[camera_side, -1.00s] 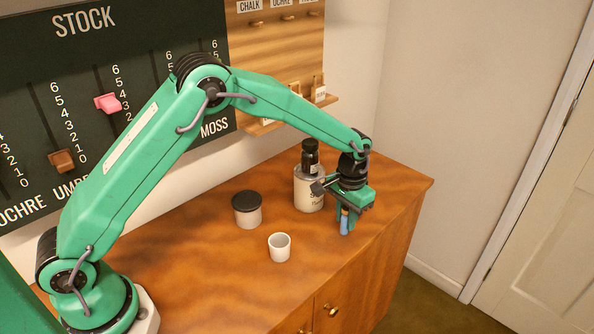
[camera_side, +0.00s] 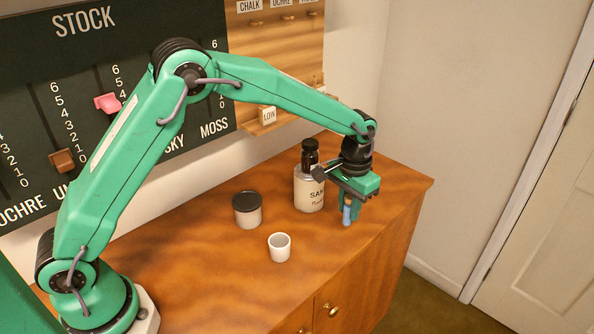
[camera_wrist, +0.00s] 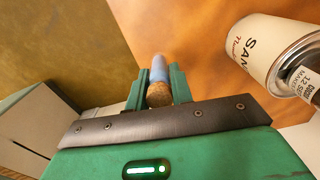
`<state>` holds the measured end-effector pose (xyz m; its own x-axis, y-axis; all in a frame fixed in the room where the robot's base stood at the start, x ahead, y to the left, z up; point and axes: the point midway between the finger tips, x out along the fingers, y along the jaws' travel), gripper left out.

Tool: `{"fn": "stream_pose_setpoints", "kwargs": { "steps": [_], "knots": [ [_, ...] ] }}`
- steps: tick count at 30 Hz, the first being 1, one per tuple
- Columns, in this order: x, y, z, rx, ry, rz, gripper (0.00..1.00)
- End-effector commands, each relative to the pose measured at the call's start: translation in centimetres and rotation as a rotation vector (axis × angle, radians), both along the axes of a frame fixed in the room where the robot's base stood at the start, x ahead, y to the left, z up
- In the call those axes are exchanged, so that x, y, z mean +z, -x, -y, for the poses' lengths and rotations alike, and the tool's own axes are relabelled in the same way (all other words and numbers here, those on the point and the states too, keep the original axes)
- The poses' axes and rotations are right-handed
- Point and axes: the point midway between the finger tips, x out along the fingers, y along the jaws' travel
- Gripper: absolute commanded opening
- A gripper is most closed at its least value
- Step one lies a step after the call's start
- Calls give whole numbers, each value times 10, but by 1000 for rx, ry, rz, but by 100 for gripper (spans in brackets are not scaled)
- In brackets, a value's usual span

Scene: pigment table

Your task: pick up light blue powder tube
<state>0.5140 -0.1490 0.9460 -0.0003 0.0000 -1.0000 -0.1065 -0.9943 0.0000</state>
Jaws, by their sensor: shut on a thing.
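The light blue powder tube (camera_side: 347,214) has a cork stopper and hangs upright below my gripper (camera_side: 347,202) near the cabinet's right edge. In the wrist view the tube (camera_wrist: 159,68) sits between the two green fingers of my gripper (camera_wrist: 159,88), with its cork towards the camera. The fingers are shut on it near the cork. Its lower end appears close to the wooden top; I cannot tell how large the gap is.
A cream can labelled "SAN..." (camera_side: 308,192) with a dark bottle (camera_side: 310,153) stands left of the gripper. The wooden top (camera_side: 215,270) is clear in front.

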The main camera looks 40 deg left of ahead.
Motion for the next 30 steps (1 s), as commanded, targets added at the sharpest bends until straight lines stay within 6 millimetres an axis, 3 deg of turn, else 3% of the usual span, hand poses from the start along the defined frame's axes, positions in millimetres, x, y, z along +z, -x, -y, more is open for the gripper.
{"fn": "stream_pose_setpoints", "kwargs": {
  "steps": [15, 30],
  "knots": [
    [50, 59, 59, -3, 0, 1, 0],
    [59, 71, 69, 0, 0, 1, 0]
  ]
}}
